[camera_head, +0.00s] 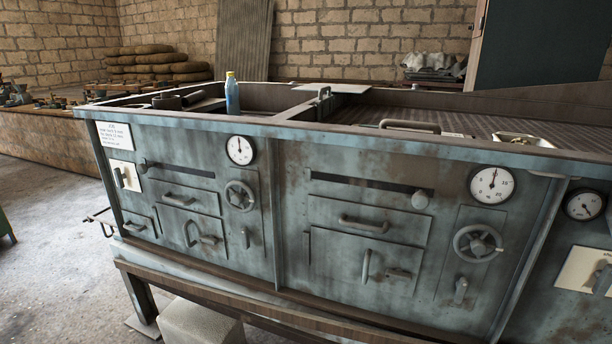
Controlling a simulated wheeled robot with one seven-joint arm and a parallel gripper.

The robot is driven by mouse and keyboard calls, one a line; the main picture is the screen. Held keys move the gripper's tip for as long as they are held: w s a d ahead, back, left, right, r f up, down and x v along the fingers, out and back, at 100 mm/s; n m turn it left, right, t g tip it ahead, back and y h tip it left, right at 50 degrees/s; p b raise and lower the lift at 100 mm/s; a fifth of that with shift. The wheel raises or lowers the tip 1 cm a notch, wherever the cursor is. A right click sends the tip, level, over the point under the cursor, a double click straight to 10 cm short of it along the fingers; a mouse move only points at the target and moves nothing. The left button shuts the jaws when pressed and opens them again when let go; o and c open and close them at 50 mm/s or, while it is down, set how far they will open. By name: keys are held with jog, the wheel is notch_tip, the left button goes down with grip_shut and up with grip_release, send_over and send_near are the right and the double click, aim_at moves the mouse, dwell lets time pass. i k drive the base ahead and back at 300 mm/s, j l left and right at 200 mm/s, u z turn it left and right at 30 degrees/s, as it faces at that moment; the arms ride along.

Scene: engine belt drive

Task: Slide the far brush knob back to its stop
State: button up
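Two slotted panels sit side by side on the front of the blue-grey metal cabinet. On the left, farther panel, a small dark round knob (143,166) sits at the left end of a horizontal dark slot (185,171). On the right, nearer panel, a larger grey round knob (420,199) sits near the right end of its slot (360,185). The frame has no labels naming the brush knobs; by distance, the left one is the far one. My gripper is not in view.
Each panel also has a dial gauge, a handwheel (478,243), drawer handles (363,224) and small levers. A blue bottle with a yellow cap (232,93) stands on top. A wooden rail (230,305) and a pale block (200,325) lie below the front. Open floor (50,260) is at left.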

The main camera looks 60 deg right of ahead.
aim_at(419, 200)
jog(key=l+z, duration=0.2)
jog(key=z, duration=1.15)
